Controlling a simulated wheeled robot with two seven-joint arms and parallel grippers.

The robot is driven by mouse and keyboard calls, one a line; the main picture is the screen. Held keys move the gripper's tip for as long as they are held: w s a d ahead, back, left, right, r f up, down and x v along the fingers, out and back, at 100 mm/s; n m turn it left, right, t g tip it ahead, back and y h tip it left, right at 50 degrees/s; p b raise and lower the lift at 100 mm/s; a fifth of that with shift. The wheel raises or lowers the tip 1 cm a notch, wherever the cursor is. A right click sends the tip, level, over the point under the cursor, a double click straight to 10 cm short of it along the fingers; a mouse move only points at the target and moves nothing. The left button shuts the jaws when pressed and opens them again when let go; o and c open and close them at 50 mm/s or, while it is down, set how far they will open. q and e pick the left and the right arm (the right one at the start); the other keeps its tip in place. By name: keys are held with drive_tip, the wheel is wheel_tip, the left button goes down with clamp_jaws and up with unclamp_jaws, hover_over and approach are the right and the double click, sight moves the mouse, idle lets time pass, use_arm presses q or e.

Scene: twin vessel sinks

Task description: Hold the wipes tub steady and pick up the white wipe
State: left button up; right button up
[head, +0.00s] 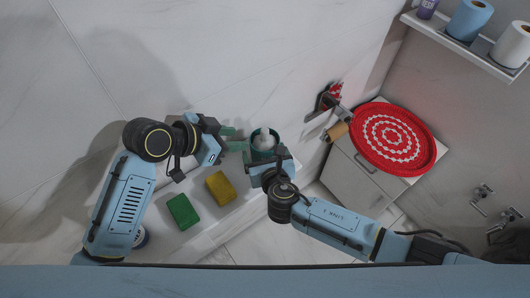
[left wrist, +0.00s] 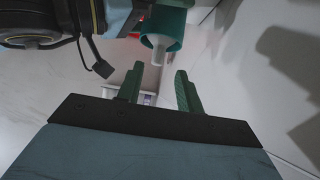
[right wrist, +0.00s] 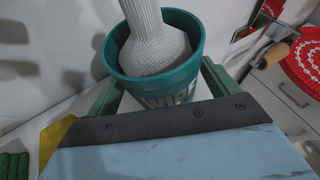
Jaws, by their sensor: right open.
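The teal wipes tub (head: 254,141) stands on the light counter in the head view, with the white wipe (head: 264,139) sticking up from its open top. In the right wrist view the tub (right wrist: 180,82) is large and the wipe (right wrist: 155,45) rises from it as a ribbed white column. My right gripper (right wrist: 163,70) is open, with one finger on each side of the tub; contact is unclear. My left gripper (head: 232,139) is open and empty, left of the tub. In the left wrist view its fingers (left wrist: 159,68) are apart, with the wipe (left wrist: 158,48) just beyond them.
A yellow sponge (head: 220,186) and a green sponge (head: 183,211) lie on the counter, left of my right gripper. A red patterned round tray (head: 393,137) lies on a cabinet (head: 357,174) at right. A wall shelf (head: 466,47) holds rolls. The wall is close behind the tub.

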drive_tip(key=c, duration=0.9)
use_arm(q)
drive_tip(key=shift+o, duration=0.7)
use_arm(e)
drive_tip(key=shift+c, duration=0.4)
use_arm(q)
drive_tip(key=shift+o, duration=0.4)
drive_tip(key=shift+w+f+t, duration=0.1)
drive_tip(key=shift+f+t, duration=0.3)
drive_tip(key=shift+f, duration=0.05)
drive_tip(key=n+t+h, duration=0.2)
drive_tip(key=t, duration=0.2)
hover_over(254, 154)
drive_tip(key=f, duration=0.3)
drive_tip(key=shift+w+f, duration=0.25)
drive_tip(key=shift+f, duration=0.05)
drive_tip(key=shift+x, duration=2.65)
